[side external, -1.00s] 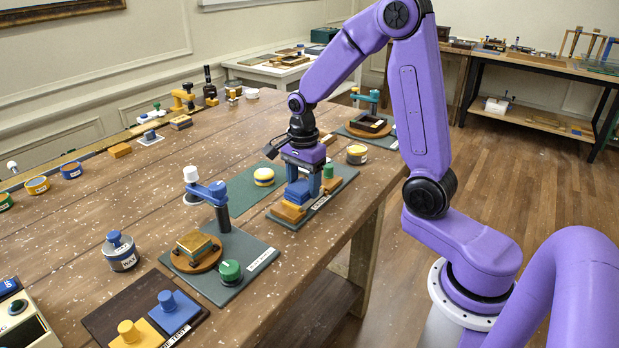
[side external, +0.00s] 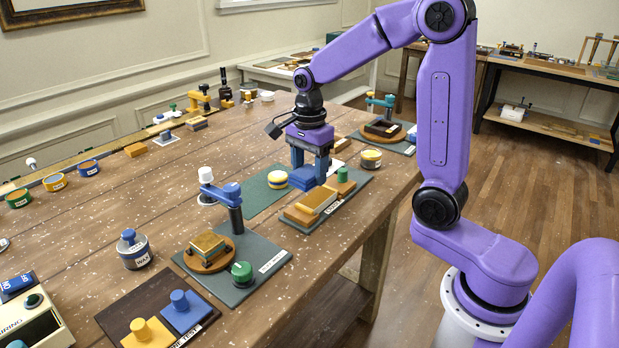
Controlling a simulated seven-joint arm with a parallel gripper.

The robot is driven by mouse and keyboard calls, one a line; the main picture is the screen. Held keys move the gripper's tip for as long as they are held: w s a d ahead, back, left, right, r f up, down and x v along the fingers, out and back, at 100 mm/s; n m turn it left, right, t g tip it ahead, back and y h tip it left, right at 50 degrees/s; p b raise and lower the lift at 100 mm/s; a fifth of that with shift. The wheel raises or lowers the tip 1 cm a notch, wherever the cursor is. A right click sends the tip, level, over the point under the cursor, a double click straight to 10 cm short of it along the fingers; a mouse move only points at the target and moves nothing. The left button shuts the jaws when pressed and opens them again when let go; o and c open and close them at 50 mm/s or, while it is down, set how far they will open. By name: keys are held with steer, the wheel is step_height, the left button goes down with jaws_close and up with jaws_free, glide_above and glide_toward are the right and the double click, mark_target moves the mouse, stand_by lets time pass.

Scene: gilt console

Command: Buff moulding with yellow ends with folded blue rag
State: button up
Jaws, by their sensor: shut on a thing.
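My gripper (side external: 309,168) points down and is shut on the folded blue rag (side external: 307,180). The rag is over or just behind the far edge of a grey-green base plate; I cannot tell whether it touches a surface. The moulding (side external: 319,199) is a pale bar with yellowish ends on an orange-brown wooden block (side external: 299,216), nearer the camera than the rag. The rag appears clear of the moulding's top. The fingertips are partly hidden by the rag.
A yellow-and-white tin (side external: 277,179) is left of the rag on a green mat (side external: 262,198). A blue-armed clamp station (side external: 236,213) stands nearer. A yellow-banded tin (side external: 371,159) is to the right.

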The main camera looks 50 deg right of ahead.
steer(key=shift+r, duration=0.75)
